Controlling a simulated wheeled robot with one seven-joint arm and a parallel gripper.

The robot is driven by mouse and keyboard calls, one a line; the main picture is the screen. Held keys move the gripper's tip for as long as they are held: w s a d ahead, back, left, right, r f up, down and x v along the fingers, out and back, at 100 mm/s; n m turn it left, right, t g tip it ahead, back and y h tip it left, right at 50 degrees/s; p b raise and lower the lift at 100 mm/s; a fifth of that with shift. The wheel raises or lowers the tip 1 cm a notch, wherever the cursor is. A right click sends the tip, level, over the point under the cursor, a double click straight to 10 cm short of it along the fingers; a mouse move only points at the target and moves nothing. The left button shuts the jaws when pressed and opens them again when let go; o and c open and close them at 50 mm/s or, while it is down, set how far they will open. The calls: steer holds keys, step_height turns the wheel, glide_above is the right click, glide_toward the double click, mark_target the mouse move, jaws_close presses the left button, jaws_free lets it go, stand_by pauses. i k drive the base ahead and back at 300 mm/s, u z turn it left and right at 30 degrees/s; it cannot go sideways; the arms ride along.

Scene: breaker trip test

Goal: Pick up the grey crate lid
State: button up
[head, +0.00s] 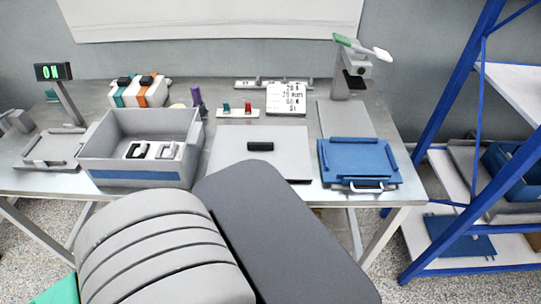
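The grey crate lid (280,165) is a flat light-grey panel with a black bar handle (260,146) on its top. It lies flat on the metal table (205,116), near the middle, between an open grey crate and a blue panel. My arm covers part of the view just in front of the lid's near edge. The open grey crate (100,147), with a blue stripe on its front, stands to the left of the lid. Inside it are a black-and-white item (136,151) and a whitish item (167,151). My gripper is not in view.
A blue panel (358,156) with a metal handle lies right of the lid. Behind stand a small switch block (238,112), a number card (286,99) and a grey press-like stand (349,72). A blue-framed shelf (448,135) stands right of the table. A display post (67,101) is at left.

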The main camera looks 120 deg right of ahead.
mark_target(286, 149)
steer(key=z, duration=4.45)
steer(key=i, duration=0.45)
steer(key=u, duration=0.1)
steer(key=k, duration=0.95)
steer(key=z, duration=0.9)
steer(key=i, duration=0.65)
steer(key=u, duration=1.15)
